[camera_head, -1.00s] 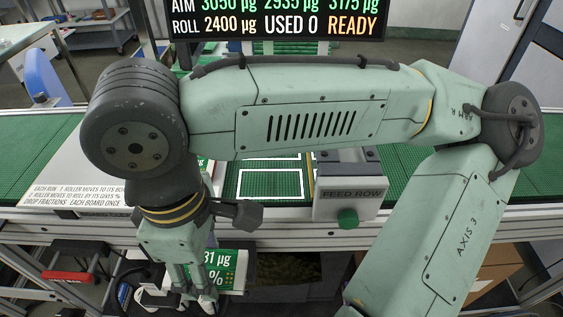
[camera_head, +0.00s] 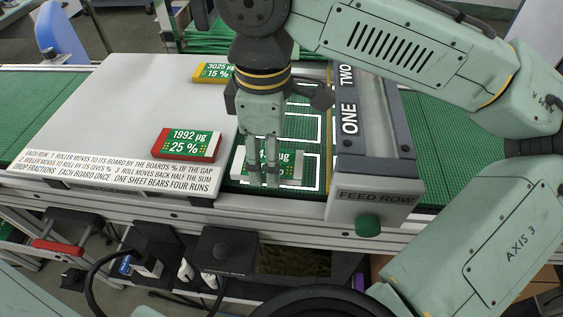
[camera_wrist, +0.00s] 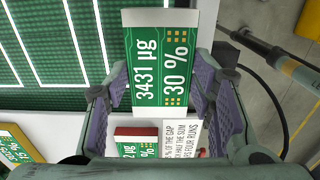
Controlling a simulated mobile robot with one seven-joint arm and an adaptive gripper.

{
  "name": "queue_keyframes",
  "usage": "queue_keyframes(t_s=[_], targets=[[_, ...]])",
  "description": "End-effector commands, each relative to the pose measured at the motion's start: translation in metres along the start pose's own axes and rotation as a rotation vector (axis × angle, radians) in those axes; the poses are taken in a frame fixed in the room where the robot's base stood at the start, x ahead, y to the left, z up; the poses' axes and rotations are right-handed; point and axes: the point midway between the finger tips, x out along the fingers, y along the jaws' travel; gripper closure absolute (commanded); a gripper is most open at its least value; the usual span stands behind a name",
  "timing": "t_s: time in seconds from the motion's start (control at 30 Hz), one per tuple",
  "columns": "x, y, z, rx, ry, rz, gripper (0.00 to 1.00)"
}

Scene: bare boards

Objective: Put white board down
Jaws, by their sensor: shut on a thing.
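The white board (camera_head: 289,165) has a green face with white ends; the wrist view reads "3431 µg 30 %" on it (camera_wrist: 161,60). My gripper (camera_head: 263,182) points down and is shut on this board; its fingers partly cover the face. In the wrist view my gripper's fingers (camera_wrist: 161,85) stand on either side of the board. The board is over the near white-outlined cell of the green feed row, right of the grey plate. I cannot tell whether it touches the belt.
A red-edged board (camera_head: 187,144) reading "1992 µg 25 %" and a yellow-edged board (camera_head: 212,72) reading "3025 µg 15 %" lie on the grey plate (camera_head: 130,105). The "FEED ROW" block (camera_head: 372,198) with a green knob stands close right. Another outlined cell lies behind, bare.

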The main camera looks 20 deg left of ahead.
Motion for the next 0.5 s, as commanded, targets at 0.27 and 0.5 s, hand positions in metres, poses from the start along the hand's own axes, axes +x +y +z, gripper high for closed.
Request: queue_keyframes(t_s=[0.27,0.5], targets=[[0.003,0.022,0.012,0.000,-0.001,0.000,0.80],[0.026,0.032,0.018,0.000,-0.003,0.002,0.80]])
